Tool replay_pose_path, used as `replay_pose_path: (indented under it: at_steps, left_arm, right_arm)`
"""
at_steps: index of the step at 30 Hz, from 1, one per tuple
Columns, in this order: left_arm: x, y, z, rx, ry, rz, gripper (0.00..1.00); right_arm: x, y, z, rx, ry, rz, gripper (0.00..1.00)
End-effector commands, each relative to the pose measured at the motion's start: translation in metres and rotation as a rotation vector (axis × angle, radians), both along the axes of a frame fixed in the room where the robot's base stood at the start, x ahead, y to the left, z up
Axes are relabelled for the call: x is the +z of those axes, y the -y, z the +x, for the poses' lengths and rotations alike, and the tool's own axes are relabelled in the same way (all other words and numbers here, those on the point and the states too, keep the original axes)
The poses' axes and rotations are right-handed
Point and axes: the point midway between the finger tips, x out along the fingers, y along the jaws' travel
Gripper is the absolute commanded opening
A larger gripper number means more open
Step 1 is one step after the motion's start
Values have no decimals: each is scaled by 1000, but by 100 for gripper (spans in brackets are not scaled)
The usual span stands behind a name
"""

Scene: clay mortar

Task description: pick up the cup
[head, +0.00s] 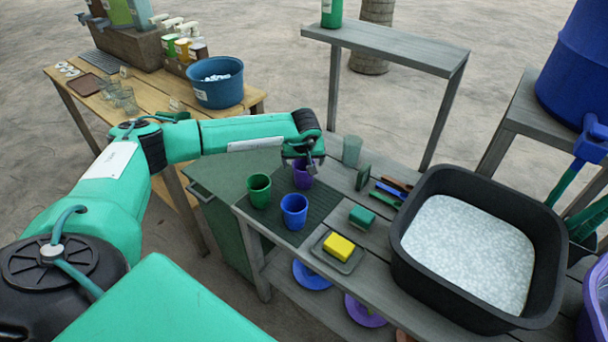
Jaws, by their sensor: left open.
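Three cups stand on a dark mat on the grey table: a green cup (259,192), a blue cup (294,212) and a purple cup (302,179). A greyish translucent cup (352,151) stands farther back, off the mat. My left arm reaches in from the left, and my left gripper (308,166) is open, pointing down at the purple cup's rim. The gripper hides part of that cup's top. I cannot tell whether the fingers touch it or straddle its wall. My right gripper is out of view.
A yellow sponge (338,246) lies on a small tray right of the cups. A green block (362,217) and several brushes (388,191) lie near it. A large black basin (545,235) of foamy water stands at right. A wooden table (150,100) holds a blue tub (217,88).

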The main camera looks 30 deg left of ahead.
Motion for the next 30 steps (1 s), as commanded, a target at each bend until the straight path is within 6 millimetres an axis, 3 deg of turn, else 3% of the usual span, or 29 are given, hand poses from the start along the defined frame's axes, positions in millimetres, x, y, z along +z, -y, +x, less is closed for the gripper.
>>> replay_pose_path:
  at_steps: [10,20,28,30]
  left_arm:
    - [-40,-6,14,1,-2,-1,88]
    - [-48,-9,16,1,0,0,88]
    - [-48,-9,16,1,0,0,40]
    - [-47,-8,17,1,0,0,39]
  right_arm:
    - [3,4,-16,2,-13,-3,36]
    - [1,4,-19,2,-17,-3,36]
    - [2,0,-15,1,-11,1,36]
    - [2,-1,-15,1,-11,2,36]
